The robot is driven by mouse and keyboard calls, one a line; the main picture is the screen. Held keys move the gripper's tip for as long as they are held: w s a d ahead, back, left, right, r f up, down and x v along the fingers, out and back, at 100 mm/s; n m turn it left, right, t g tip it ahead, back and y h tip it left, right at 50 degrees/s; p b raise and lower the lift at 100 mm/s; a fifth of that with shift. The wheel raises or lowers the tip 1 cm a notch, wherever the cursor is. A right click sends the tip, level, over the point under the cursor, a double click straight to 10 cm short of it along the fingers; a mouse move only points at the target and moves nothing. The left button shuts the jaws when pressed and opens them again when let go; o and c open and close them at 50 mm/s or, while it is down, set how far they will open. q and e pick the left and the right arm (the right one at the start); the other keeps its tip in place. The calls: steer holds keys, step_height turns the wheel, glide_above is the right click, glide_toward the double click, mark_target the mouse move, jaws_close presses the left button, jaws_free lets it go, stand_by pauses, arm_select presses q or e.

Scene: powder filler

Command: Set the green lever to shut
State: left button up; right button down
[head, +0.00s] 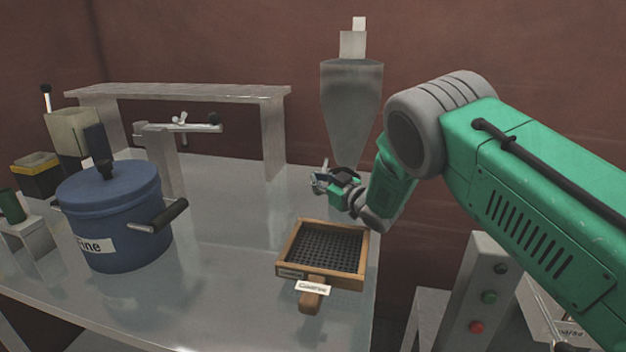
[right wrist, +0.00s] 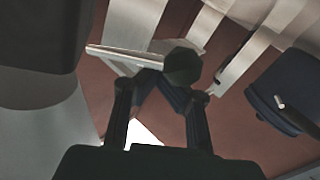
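A pale flat bar ending in a dark round knob (right wrist: 183,67) crosses the top middle of the right wrist view. It may be the lever, but its green colour is not clear. My right gripper (head: 322,178) is at the lower end of the grey hopper (head: 351,100) in the head view. In the right wrist view the fingertips of my right gripper (right wrist: 155,77) come together in a V behind the bar. They look shut, beside or under the knob. I cannot tell whether they touch it. My left gripper is not in view.
A wooden sieve (head: 283,247) lies below the hopper near the table's right edge. A blue pot (head: 110,215) stands at the left. A metal stand with a bar (head: 165,150) is behind it. A control post with buttons (head: 488,270) is at the lower right. The middle table is clear.

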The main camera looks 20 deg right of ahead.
steer(key=shift+w+a, duration=0.15)
steer(key=shift+a, duration=0.45)
steer(key=c, duration=1.3)
jaws_free()
steer(key=shift+a, duration=0.1)
steer(key=shift+d, duration=0.4)
steer(key=v, duration=1.2)
steer(key=shift+f, duration=0.1)
